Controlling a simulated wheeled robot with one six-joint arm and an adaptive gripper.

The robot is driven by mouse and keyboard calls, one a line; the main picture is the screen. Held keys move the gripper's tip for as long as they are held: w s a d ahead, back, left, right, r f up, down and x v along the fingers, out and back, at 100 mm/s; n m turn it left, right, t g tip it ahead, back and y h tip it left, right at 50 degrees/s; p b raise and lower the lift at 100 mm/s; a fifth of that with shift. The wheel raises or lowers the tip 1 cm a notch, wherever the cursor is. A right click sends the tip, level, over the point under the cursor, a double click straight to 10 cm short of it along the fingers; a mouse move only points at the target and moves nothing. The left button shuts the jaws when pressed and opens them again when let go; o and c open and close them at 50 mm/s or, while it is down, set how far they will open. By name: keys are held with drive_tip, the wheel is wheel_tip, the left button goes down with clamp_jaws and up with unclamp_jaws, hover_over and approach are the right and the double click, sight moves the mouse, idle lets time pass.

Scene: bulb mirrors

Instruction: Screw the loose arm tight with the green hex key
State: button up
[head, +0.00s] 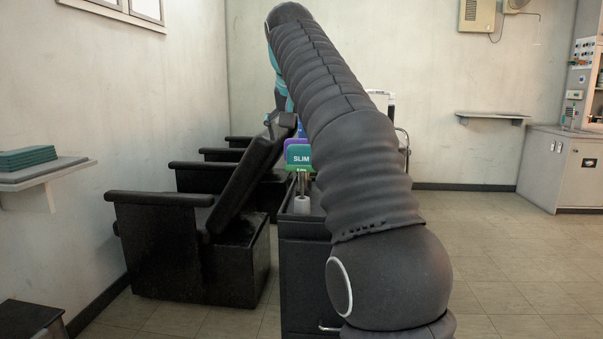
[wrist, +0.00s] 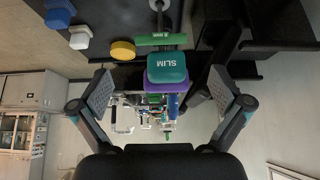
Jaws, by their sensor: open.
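A green bar handle marked with small print (wrist: 166,41), which looks like the hex key, shows upside down in the wrist view. A thin grey shaft runs up from it. In the head view a green strip (head: 303,168) shows under the SLIM block. The teal-green SLIM block (wrist: 167,67) and a purple block (wrist: 167,86) lie in line between my fingers. My gripper (wrist: 160,88) is open, fingers spread to either side, with nothing held. My own arm mostly hides it in the head view. Black chairs with padded arms (head: 160,198) stand left; I cannot tell which arm is loose.
A dark cabinet (head: 304,270) stands beside the nearest chair. Blue (wrist: 60,14), white (wrist: 80,37) and yellow (wrist: 122,50) knobs sit on a grey surface in the wrist view. A wall shelf (head: 45,175) is at left. The floor (head: 490,240) at right is clear.

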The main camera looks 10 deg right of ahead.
sight(302, 166)
drive_tip(key=x, duration=1.1)
drive_tip(key=shift+w+d+f, duration=0.1)
drive_tip(key=shift+w+f, duration=0.1)
drive_tip(key=shift+w, duration=0.15)
drive_tip(key=c, duration=1)
